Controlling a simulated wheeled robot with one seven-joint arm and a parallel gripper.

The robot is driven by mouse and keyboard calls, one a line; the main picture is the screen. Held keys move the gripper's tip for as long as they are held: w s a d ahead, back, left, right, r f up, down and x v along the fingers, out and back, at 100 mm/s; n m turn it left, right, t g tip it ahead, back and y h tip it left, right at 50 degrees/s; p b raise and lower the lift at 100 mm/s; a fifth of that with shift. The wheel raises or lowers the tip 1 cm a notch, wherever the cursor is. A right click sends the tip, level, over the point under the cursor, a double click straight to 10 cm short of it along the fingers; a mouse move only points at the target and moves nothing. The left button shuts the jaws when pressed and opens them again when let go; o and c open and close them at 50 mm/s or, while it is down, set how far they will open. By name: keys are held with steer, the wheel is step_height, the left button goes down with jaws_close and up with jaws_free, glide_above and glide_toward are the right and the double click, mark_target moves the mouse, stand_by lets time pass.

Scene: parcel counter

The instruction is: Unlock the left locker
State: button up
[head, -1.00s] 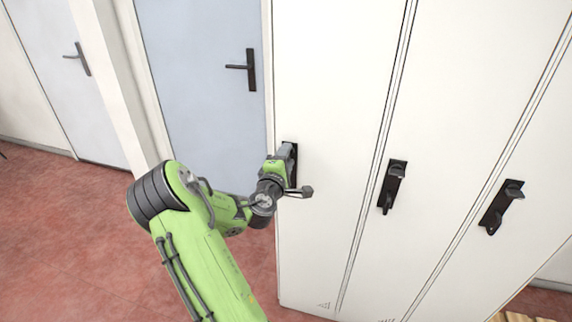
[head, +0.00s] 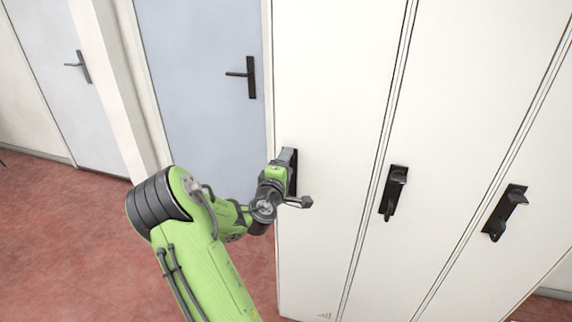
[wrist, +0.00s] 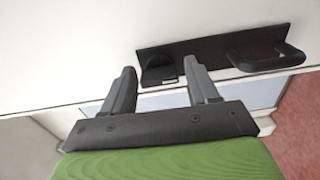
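The left locker (head: 335,90) is a tall white door, shut, at the centre of the head view. My gripper (head: 286,156) is at its black lock plate, which the gripper mostly hides there. In the wrist view the black plate (wrist: 210,49) carries a dark rounded knob (wrist: 157,68) at its left and a looped pull handle (wrist: 268,58) at its right. My gripper's two grey fingers (wrist: 159,70) are apart, with the knob showing between their tips. I cannot tell whether they touch it.
Two more white lockers with black handle plates, a middle one (head: 393,190) and a right one (head: 506,212), stand to the right. A blue door (head: 200,60) with a lever handle is left of the lockers. Red floor (head: 60,240) is open at the lower left.

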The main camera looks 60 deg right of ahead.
steer(key=shift+o, duration=0.7)
steer(key=s+a+b, duration=0.2)
steer(key=a+b, duration=0.8)
steer(key=a, duration=0.5)
steer(key=shift+s+a+b, duration=0.3)
